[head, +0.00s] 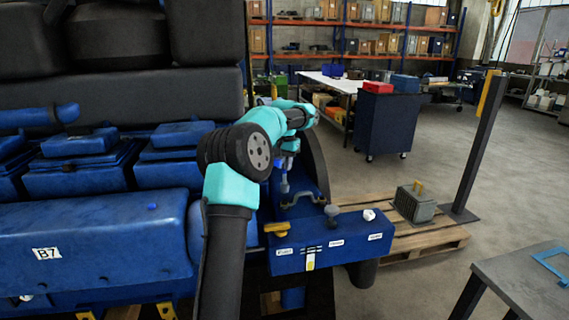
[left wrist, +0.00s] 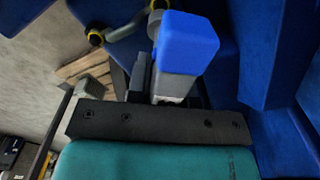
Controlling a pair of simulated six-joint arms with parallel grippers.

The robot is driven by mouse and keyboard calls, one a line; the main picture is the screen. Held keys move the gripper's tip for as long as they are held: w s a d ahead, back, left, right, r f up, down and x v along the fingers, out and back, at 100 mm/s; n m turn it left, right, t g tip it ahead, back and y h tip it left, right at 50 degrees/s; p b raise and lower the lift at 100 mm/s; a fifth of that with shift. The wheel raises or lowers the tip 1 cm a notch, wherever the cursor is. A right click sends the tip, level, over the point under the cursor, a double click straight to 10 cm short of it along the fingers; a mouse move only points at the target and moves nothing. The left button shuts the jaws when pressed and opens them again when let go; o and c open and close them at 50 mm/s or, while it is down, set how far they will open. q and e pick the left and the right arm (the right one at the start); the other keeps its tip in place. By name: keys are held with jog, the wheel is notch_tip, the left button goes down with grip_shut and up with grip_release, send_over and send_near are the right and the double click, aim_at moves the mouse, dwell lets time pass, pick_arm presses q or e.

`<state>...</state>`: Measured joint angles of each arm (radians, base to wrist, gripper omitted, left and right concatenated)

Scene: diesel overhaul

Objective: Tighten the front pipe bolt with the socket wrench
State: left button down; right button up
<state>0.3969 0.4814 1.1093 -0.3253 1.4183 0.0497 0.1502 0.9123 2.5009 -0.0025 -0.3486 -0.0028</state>
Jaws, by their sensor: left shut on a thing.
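My left gripper (head: 287,150) reaches over the front end of the blue engine (head: 95,245). In the left wrist view it is shut on the socket wrench (left wrist: 185,42), which shows as a blue block with a grey shaft between the fingers. My right gripper is not in view.
A pallet (head: 425,243) holds a grey case (head: 414,204) beside a dark post (head: 478,145). A grey table (head: 525,285) stands right.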

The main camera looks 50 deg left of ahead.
aim_at(285, 184)
pick_arm(q)
jog(key=shift+n, duration=0.5)
jog(key=shift+f, duration=1.65)
jog(key=shift+f, duration=0.1)
jog(key=shift+f, duration=0.9)
jog(key=m, duration=0.7)
jog(key=shift+n, duration=0.3)
jog(key=c, duration=1.5)
grip_release()
grip_shut()
